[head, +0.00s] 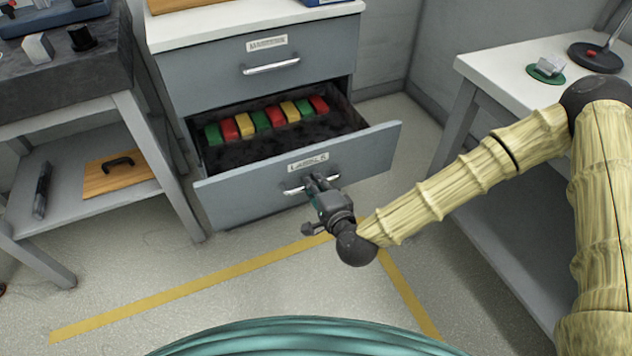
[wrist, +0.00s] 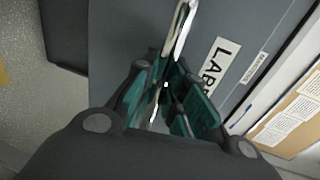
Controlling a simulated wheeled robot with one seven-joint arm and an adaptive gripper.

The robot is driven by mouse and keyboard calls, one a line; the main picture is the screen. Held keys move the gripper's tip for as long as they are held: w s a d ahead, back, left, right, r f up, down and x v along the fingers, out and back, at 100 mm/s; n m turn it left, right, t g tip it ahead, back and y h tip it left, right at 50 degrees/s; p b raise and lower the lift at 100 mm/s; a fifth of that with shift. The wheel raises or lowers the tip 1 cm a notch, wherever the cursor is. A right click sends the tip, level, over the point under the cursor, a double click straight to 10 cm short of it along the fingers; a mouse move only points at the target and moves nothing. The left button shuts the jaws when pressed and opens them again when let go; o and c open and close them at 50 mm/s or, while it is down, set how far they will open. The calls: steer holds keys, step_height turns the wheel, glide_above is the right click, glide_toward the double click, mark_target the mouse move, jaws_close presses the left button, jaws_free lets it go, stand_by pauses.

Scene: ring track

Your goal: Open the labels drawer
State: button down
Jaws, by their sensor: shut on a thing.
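The labels drawer (head: 250,196) is the lower drawer of a grey cabinet and stands pulled well out in the head view. A row of red, green and yellow blocks (head: 262,120) lies inside it. Its label (head: 308,163) is above a silver bar handle (head: 297,190); the label also shows in the wrist view (wrist: 216,62). My gripper (head: 312,184) is at the drawer front and shut on the handle, which runs between the fingers in the wrist view (wrist: 181,28). The fingers hide part of the handle.
The upper drawer (head: 255,75) is shut. A workbench (head: 70,90) with a lower shelf stands at the left, and a white table (head: 520,85) at the right. The floor in front, with yellow tape (head: 190,290), is clear.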

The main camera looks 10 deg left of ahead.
steer(key=shift+s, duration=0.1)
steer(key=c, duration=1.7)
jaws_free()
steer(key=v, duration=1.2)
steer(key=shift+f, duration=0.1)
